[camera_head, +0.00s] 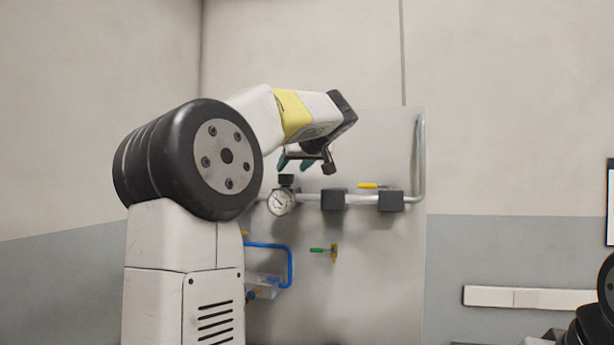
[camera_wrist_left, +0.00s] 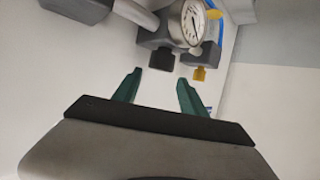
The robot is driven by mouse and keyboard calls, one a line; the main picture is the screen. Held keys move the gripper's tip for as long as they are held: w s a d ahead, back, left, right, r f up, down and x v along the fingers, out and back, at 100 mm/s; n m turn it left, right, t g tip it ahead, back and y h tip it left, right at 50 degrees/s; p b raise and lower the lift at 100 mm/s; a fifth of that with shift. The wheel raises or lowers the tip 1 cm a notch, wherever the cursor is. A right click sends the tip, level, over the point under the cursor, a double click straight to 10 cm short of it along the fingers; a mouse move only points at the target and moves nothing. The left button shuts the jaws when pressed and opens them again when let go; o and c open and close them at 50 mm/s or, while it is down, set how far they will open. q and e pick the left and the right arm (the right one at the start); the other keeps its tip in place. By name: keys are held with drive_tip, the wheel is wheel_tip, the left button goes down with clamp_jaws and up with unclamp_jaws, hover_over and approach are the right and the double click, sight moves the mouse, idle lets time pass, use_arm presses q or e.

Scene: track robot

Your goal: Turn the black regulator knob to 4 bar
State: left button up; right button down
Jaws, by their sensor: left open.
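The black regulator knob (camera_head: 287,180) sits on top of the regulator, just above the round white pressure gauge (camera_head: 281,202). The gauge needle is too small to read. My left gripper (camera_head: 295,163) is above the knob, with its two green fingers apart and empty. It also shows in the left wrist view (camera_wrist_left: 159,80). The fingers do not enclose the knob. My right gripper is not seen.
A grey panel (camera_head: 385,290) carries a metal pipe (camera_head: 420,150) with black blocks (camera_head: 334,199) and a yellow lever (camera_head: 370,185) right of the gauge. A green-handled valve (camera_head: 330,251) and blue tubing (camera_head: 290,265) are lower. My left arm hides the panel's left side.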

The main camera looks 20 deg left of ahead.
sight(286, 175)
use_arm(q)
drive_tip(key=x, duration=0.6)
drive_tip(key=shift+w+a+f, duration=0.15)
drive_tip(key=shift+w+f, duration=0.05)
drive_tip(key=shift+w, duration=0.05)
clamp_jaws()
drive_tip(key=shift+s+a+m+t+h, duration=0.15)
drive_tip(key=shift+m+t+h, duration=0.45)
drive_tip(key=shift+m+h, duration=0.3)
drive_tip(key=shift+f+m+t+h, duration=0.1)
drive_tip(key=shift+m+t+h, duration=0.5)
drive_tip(key=shift+m+h, duration=0.75)
unclamp_jaws()
